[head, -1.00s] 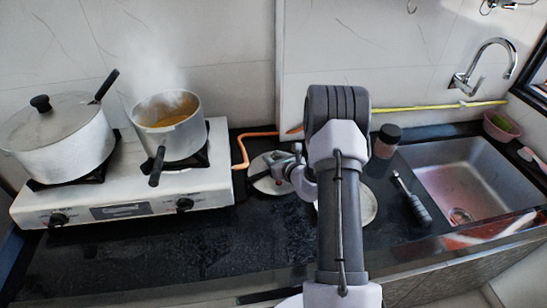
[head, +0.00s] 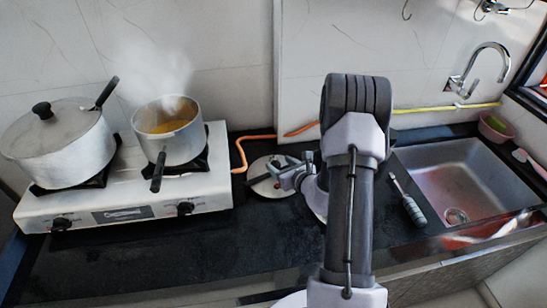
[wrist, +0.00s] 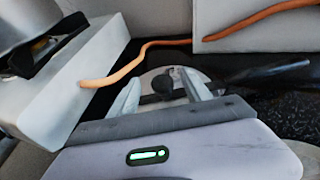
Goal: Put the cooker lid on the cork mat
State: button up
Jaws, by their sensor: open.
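The cooker lid (head: 262,185) is a pale metal disc lying on the dark counter, just right of the stove. In the wrist view the lid (wrist: 205,76) shows between and beyond my fingers, with a black knob at its middle. My gripper (head: 287,175) is open at the lid. In the wrist view its two fingers (wrist: 160,95) stand to either side of the knob, and I cannot tell whether they touch it. A pale round edge (head: 313,205) shows beside my arm on the counter; it may be the cork mat, mostly hidden by my arm.
A white stove (head: 125,205) holds a large lidded pot (head: 70,155) and a steaming open pot (head: 168,135). An orange hose (head: 240,150) runs behind the lid. A grey-handled tool (head: 412,208) and the sink (head: 455,180) are to the right. The front counter is clear.

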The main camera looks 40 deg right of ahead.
jog(key=d+v, duration=0.1)
jog(key=v, duration=0.4)
jog(key=w+a+r+n+g+y, duration=0.1)
jog(key=a+r+n+y, duration=0.3)
jog(key=a+r+n, duration=0.45)
jog(key=w+a+r+n+y, duration=0.25)
jog(key=a+r+y, duration=0.3)
jog(key=a, duration=0.65)
jog(key=s+a+r+n+g+y, duration=0.1)
jog(key=s+a+r+n+g, duration=0.15)
jog(key=a+n, duration=0.2)
jog(key=s+a+r+n+g+y, duration=0.1)
jog(key=s+a+r+n+g, duration=0.1)
jog(key=s+a+r+n, duration=0.3)
jog(key=s+a+n+g+h, duration=0.2)
jog(key=s+a+n, duration=0.15)
jog(key=s, duration=0.35)
jog(key=s+a+n+g+h, duration=0.2)
jog(key=s+a+n, duration=0.15)
jog(key=s, duration=0.25)
jog(key=s+d+n+t+h, duration=0.2)
jog(key=s+d+n+h, duration=0.1)
jog(key=s+d+n, duration=0.1)
jog(key=shift+d+r+n+h+b, duration=0.35)
jog(key=shift+d+r+n, duration=0.1)
jog(key=shift+n, duration=0.4)
